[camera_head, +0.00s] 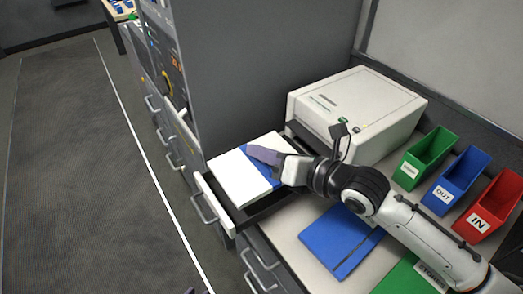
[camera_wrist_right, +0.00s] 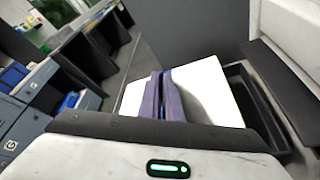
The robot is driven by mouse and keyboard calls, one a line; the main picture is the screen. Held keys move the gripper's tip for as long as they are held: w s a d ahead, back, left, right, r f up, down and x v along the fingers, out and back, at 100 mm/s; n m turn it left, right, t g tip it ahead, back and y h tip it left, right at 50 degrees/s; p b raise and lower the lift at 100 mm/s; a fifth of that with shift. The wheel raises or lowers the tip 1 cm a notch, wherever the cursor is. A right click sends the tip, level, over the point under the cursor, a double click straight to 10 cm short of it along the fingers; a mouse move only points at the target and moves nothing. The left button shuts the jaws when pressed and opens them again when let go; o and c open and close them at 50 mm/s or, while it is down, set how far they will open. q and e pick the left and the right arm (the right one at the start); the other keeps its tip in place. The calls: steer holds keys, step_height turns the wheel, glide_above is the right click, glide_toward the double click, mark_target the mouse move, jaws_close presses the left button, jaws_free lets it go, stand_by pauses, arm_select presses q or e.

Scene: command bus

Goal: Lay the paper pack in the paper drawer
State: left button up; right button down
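The white paper pack (camera_head: 232,170) with a blue band is over the open paper drawer (camera_head: 212,204), below the printer's front. It covers most of the drawer opening; I cannot tell whether it rests on the bottom. My right gripper (camera_head: 265,155) reaches in from the right, its fingers over the blue band. In the right wrist view the fingers (camera_wrist_right: 166,97) are close together at the band, with the white pack (camera_wrist_right: 212,90) spreading on both sides. A dark strip of the drawer (camera_wrist_right: 262,105) shows beside it.
A white printer (camera_head: 360,105) stands behind the drawer. Green (camera_head: 425,158), blue (camera_head: 458,180) and red (camera_head: 494,205) trays stand at the right. A blue folder (camera_head: 335,240) lies on the counter. A tall grey cabinet (camera_head: 250,70) rises beyond the drawer. The floor at left is clear.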

mark_target(261, 163)
steer(key=shift+f+b, duration=0.9)
steer(key=shift+f, duration=0.65)
steer(key=shift+f+b, duration=0.4)
steer(key=shift+f, duration=0.55)
steer(key=c, duration=1.9)
jaws_free()
steer(key=shift+o, duration=0.2)
steer(key=shift+f, duration=0.1)
